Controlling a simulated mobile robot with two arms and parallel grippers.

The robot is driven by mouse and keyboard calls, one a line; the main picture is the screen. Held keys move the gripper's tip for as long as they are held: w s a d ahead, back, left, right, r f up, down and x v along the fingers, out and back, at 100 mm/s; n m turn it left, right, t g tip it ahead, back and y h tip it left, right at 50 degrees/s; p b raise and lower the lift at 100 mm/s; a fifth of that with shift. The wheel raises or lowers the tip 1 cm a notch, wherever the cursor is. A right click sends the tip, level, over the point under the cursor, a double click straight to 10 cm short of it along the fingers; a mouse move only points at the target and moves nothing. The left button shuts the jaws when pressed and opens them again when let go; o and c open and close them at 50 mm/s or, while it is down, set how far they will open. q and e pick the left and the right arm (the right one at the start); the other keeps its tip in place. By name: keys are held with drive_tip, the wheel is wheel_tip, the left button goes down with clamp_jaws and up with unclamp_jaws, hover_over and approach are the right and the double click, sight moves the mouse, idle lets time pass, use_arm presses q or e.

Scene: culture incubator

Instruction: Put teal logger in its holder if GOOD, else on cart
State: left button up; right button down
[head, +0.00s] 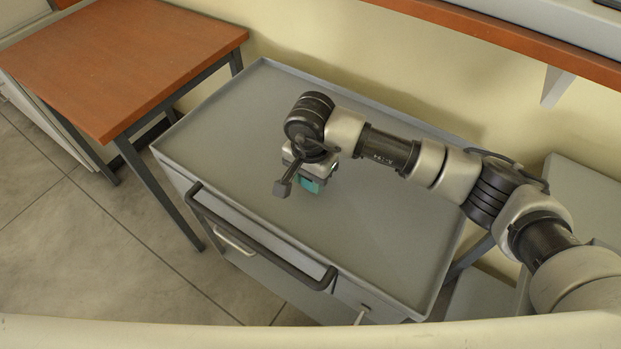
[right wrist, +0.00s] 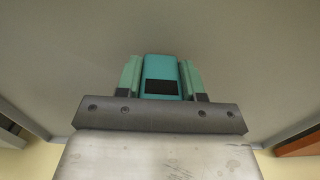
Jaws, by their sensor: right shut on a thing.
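The teal logger (right wrist: 161,68) is held between the two fingers of my right gripper (right wrist: 161,80) in the right wrist view. A dark, blank-looking panel shows on its face, and I cannot read any word on it. In the head view the logger (head: 312,185) is a small teal patch under my right wrist, mostly hidden by the gripper (head: 306,178). It is over the grey top of the cart (head: 385,235); I cannot tell whether it touches it. No holder can be made out. My left gripper is not in view.
The cart has a raised rim, a dark handle (head: 262,240) and drawers at its front. A wooden-topped table (head: 115,60) stands at the left. A wooden shelf (head: 500,35) runs along the wall at the upper right. The cart top is otherwise clear.

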drive_tip(key=shift+s+f, duration=0.1)
drive_tip(key=shift+f, duration=0.5)
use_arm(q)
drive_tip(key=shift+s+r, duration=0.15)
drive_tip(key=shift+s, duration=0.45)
use_arm(e)
drive_tip(key=shift+f, duration=0.2)
drive_tip(key=shift+f, duration=0.1)
drive_tip(key=c, duration=1.1)
unclamp_jaws()
drive_tip(key=shift+f, duration=0.1)
drive_tip(key=shift+c, duration=0.2)
drive_tip(key=o, duration=0.4)
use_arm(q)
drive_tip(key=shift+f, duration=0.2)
use_arm(e)
drive_tip(key=shift+o, duration=0.2)
